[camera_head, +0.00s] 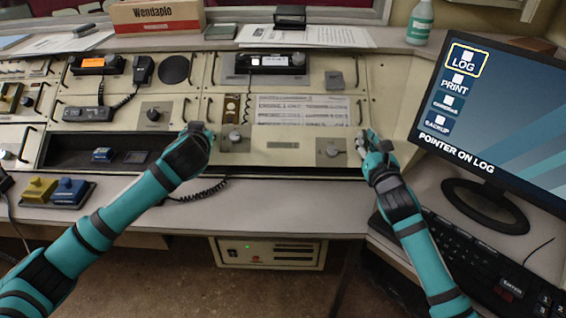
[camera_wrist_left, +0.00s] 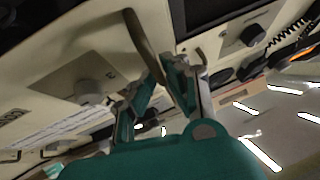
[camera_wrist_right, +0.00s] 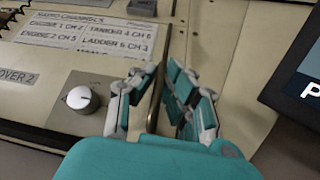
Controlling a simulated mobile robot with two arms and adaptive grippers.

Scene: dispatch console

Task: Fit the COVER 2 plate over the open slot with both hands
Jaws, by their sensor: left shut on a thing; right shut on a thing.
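The COVER 2 plate (camera_head: 285,157) is a cream panel with two knobs and printed label strips, lying over the right part of the console front. My left gripper (camera_head: 196,131) is shut on the handle at its left edge; the dark curved handle (camera_wrist_left: 146,45) runs between the fingers in the left wrist view. My right gripper (camera_head: 364,139) is shut on the right handle; that handle (camera_wrist_right: 156,98) shows between the fingers in the right wrist view. A thin dark strip shows below the plate. The slot behind it is hidden, and I cannot tell whether the plate is fully seated.
A dark recess (camera_head: 75,152) with small blocks lies left of the plate. Yellow and blue switch boxes (camera_head: 58,190) sit on the desk at left. A monitor (camera_head: 500,110) and keyboard (camera_head: 470,262) stand close to my right arm. The desk strip (camera_head: 290,200) in front is mostly clear.

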